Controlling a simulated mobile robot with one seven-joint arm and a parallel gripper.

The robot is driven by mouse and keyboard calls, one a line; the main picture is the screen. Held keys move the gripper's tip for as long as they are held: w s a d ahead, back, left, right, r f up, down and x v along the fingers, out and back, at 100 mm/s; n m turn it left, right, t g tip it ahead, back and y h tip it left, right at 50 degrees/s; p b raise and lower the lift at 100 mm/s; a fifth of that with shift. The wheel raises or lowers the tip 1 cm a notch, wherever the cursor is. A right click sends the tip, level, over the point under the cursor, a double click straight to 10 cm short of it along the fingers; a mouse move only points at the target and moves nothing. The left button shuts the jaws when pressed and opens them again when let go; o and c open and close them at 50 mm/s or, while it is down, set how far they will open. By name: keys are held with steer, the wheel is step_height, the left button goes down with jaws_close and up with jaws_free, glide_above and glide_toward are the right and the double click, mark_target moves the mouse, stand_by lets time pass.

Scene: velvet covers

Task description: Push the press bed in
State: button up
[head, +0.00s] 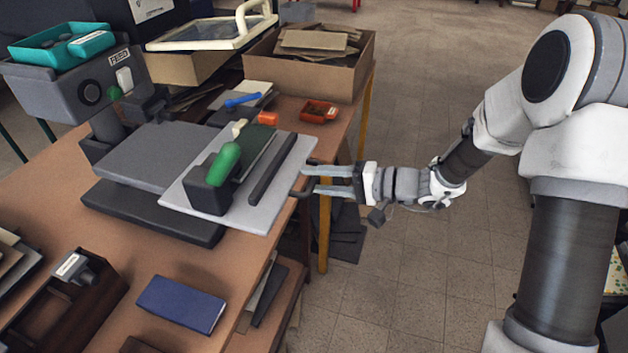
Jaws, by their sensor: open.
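The press stands on the wooden table, with a dark grey head (75,92) and a control panel at the upper left. Its light grey press bed (245,208) sticks out to the right, past the grey platen (155,155). On the bed are a dark block with a green knob (223,163), a dark green cover piece (257,150) and a dark bar (272,168). My gripper (305,182) is open at the bed's right edge, its two fingers pointing left around or beside a dark handle there. I cannot tell whether the fingers touch it.
A blue book (181,304) and a dark wooden box (60,305) lie at the table's front. A cardboard box (318,75), a screen frame (210,32) and a small orange tray (318,111) are at the back. Open tiled floor (420,265) is right of the table.

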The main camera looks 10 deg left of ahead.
steer(key=shift+a+f, duration=0.1)
steer(key=shift+a, duration=0.3)
jaws_close()
stand_by(1.2)
